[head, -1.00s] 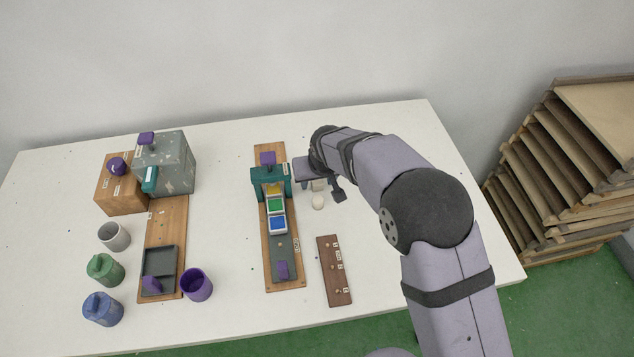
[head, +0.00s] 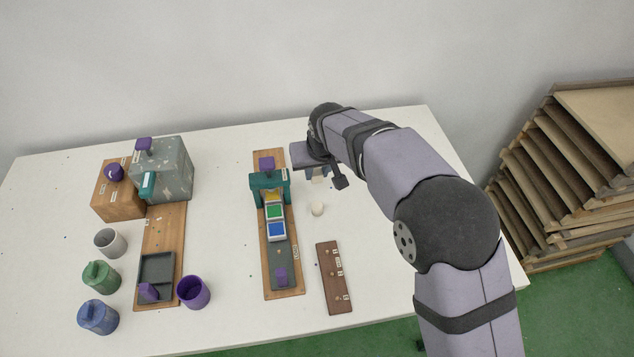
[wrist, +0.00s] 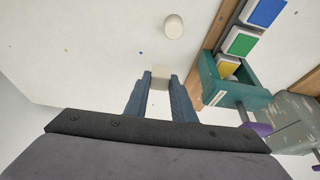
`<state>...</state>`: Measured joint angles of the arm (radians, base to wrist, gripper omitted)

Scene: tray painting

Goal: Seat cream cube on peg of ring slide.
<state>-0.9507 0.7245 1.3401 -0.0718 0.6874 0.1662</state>
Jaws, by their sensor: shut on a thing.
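The cream cube (wrist: 160,72) is between the fingertips of my gripper (wrist: 160,80) in the wrist view. My gripper is shut on it. In the head view the cube (head: 319,179) shows just below my gripper (head: 318,173), behind and right of the teal arch. Its height above the table is hard to tell. A dark brown board (head: 328,262) with a few small pegs and white labels lies at the front right. A wooden board (head: 297,291) with a grey slide and a teal arch (head: 283,183) stands to its left. I cannot tell for certain which is the ring slide.
A cream round piece (head: 318,209) stands on the table (head: 365,240) between gripper and brown board. Yellow, green and blue tiles lie in the middle slide. At left are a grey box (head: 175,172), a wooden box (head: 117,201), a purple cup (head: 193,292) and jars.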

